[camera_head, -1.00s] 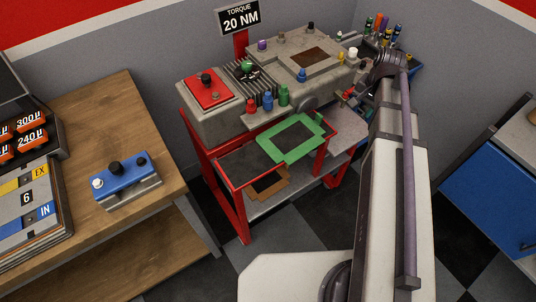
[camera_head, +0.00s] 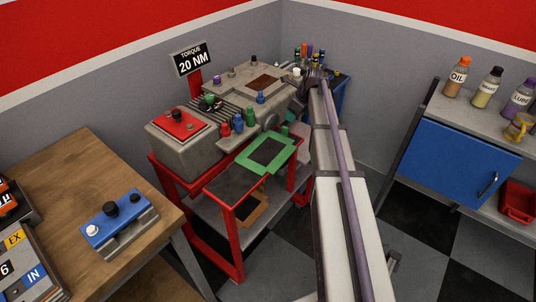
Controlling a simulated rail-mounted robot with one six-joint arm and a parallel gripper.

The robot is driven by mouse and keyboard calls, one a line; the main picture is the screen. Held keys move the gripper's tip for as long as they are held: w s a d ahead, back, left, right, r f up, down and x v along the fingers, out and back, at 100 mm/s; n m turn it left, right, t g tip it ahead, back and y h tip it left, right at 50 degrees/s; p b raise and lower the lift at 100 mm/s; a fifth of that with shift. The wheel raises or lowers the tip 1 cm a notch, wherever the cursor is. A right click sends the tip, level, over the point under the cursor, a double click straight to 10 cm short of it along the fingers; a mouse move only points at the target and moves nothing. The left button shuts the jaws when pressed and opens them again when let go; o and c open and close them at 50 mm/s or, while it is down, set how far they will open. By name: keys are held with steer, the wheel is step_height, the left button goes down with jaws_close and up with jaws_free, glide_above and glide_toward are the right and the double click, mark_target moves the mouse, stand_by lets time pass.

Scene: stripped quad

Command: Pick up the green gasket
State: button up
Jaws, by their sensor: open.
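The green gasket (camera_head: 255,166) is a flat, roughly rectangular frame with a large opening. It lies at the front right of the upper level of the red stand (camera_head: 235,240), just in front of the grey engine block. My arm reaches up from the bottom, to the right of the gasket, and bends near the block's right end. Nothing is seen touching the gasket.
The engine block (camera_head: 185,155) carries a red plate and several coloured knobs. A brown gasket (camera_head: 258,208) lies on the lower shelf. A wooden bench (camera_head: 75,180) with a blue-topped block (camera_head: 118,224) stands left. A blue cabinet (camera_head: 455,165) with bottles stands right. Checkered floor lies between.

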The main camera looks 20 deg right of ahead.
mark_target(285, 127)
steer(key=b+x, duration=0.1)
steer(key=x, duration=0.2)
steer(key=shift+s+d+f, duration=0.1)
steer(key=shift+d+f, duration=0.05)
steer(key=shift+f, duration=0.05)
steer(key=shift+f+b, duration=0.2)
steer(key=shift+b, duration=0.25)
steer(key=shift+a+r, duration=0.15)
steer(key=shift+a, duration=0.05)
steer(key=b+x, duration=0.4)
steer(key=x, duration=0.1)
steer(key=shift+a+f+b, duration=0.15)
steer(key=shift+f+b, duration=0.05)
steer(key=shift+b, duration=0.1)
steer(key=shift+r, duration=0.25)
jaws_close()
